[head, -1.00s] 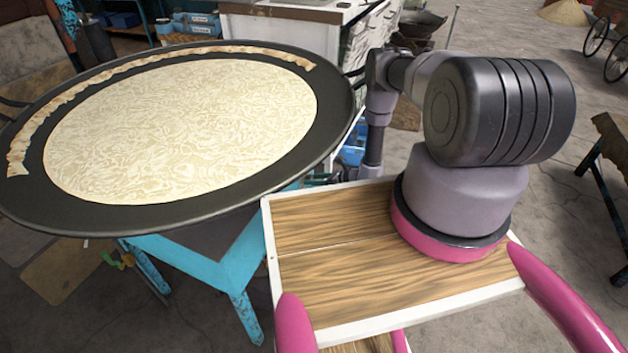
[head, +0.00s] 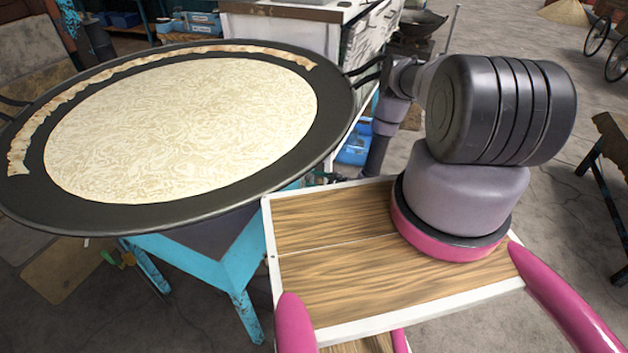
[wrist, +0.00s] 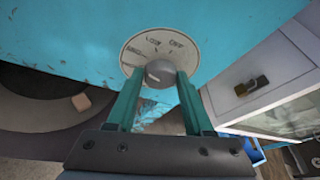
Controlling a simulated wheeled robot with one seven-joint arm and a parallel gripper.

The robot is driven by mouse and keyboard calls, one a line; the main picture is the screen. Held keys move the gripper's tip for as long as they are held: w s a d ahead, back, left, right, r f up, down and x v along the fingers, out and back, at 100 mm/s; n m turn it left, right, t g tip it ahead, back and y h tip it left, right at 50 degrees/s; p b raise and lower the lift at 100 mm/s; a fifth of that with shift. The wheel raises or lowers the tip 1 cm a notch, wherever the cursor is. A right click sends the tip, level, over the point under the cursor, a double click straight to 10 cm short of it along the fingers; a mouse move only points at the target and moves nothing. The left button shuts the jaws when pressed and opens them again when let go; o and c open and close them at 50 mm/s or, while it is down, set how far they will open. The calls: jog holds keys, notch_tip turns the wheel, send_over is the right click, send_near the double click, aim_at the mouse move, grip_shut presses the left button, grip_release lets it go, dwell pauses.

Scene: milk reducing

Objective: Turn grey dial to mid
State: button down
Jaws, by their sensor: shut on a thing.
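The grey dial (wrist: 160,74) is a small round knob on a pale, worn disc plate (wrist: 133,52) fixed to a turquoise panel (wrist: 70,35). Dark lettering runs around the upper and left part of the plate, too blurred to read surely. In the wrist view, my gripper (wrist: 159,82) has one green finger on each side of the dial and is shut on it. Which mark the dial points at is not clear. In the head view, the dial and my gripper are hidden; my arm reaches down beside the large round pan (head: 100,215).
The pan holds pale, milky liquid (head: 190,130) and stands on a turquoise stand (head: 205,265). A cabinet (head: 290,15) is behind it. In the wrist view, a drawer unit with a padlock (wrist: 252,86) is at the right. A dark wok (head: 422,20) stands at the back.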

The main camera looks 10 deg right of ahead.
dwell(0.4)
jog(key=shift+c, duration=1.4)
grip_release()
jog(key=v, duration=1.1)
jog(key=shift+f, duration=0.15)
